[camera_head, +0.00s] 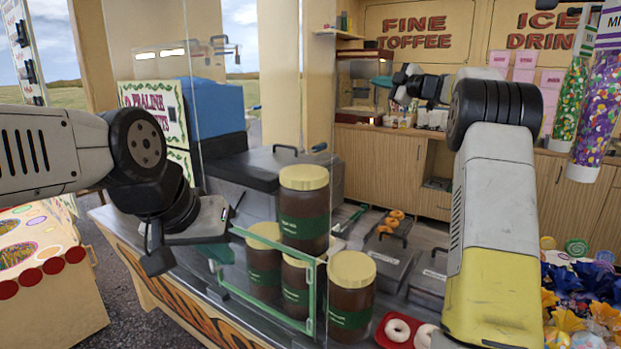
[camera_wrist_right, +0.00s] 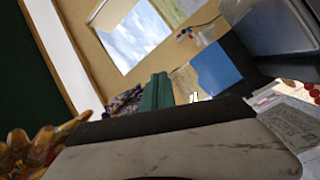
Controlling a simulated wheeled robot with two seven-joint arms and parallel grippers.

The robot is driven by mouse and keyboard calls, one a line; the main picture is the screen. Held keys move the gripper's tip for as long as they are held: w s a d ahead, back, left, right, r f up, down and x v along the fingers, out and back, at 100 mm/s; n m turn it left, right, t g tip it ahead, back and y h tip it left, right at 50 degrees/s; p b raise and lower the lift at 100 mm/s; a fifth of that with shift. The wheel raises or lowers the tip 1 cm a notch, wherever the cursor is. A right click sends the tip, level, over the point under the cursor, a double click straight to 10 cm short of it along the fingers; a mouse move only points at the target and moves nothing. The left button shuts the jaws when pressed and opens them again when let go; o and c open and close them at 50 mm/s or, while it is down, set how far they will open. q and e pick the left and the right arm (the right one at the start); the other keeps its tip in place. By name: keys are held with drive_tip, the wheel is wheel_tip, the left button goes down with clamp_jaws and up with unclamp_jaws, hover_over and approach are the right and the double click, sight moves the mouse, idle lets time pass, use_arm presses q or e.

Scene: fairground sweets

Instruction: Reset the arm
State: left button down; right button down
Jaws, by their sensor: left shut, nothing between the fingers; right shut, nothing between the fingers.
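My left gripper (camera_head: 216,254), with green fingers, hangs low over the left part of the counter, beside the green-edged clear panel (camera_head: 311,300) and the jars. It is shut and empty. My right arm rises at the right and bends back to the left at its top. My right gripper (camera_head: 383,82) is held up high before the back counter, small and partly hidden by its own wrist. In the right wrist view its green fingers (camera_wrist_right: 157,92) are together with nothing between them.
Several brown jars with cream lids (camera_head: 303,215) stand stacked in the middle. A red tray (camera_head: 382,338) with doughnuts lies at the front, close to my right arm. Wrapped sweets (camera_head: 585,300) fill the right. Tall sweet tubes (camera_head: 604,105) hang at the upper right.

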drive_tip(key=s+d+r+m+t+h, duration=0.4)
drive_tip(key=s+r+m+h, duration=0.15)
drive_tip(key=r, duration=0.25)
drive_tip(key=s+d+f+m+g+h, duration=0.25)
drive_tip(key=s+m+h, duration=0.35)
drive_tip(key=s+m, duration=0.35)
drive_tip(key=s+a+f+m+g+y, duration=0.1)
drive_tip(key=s+a+f+g, duration=0.2)
drive_tip(key=s+f, duration=0.7)
drive_tip(key=s+a+f+m+g+y, duration=0.1)
drive_tip(key=s+a+f+g, duration=0.3)
drive_tip(key=s+f, duration=0.6)
drive_tip(key=s+a+f+m+g+y, duration=0.1)
drive_tip(key=s+a+f+g, duration=0.2)
drive_tip(key=s, duration=1.5)
drive_tip(key=a+f, duration=0.3)
drive_tip(key=f, duration=0.3)
drive_tip(key=shift+s+a+f+m+g, duration=0.2)
drive_tip(key=shift+a+f+m+g, duration=0.1)
drive_tip(key=shift+a+f+g, duration=0.1)
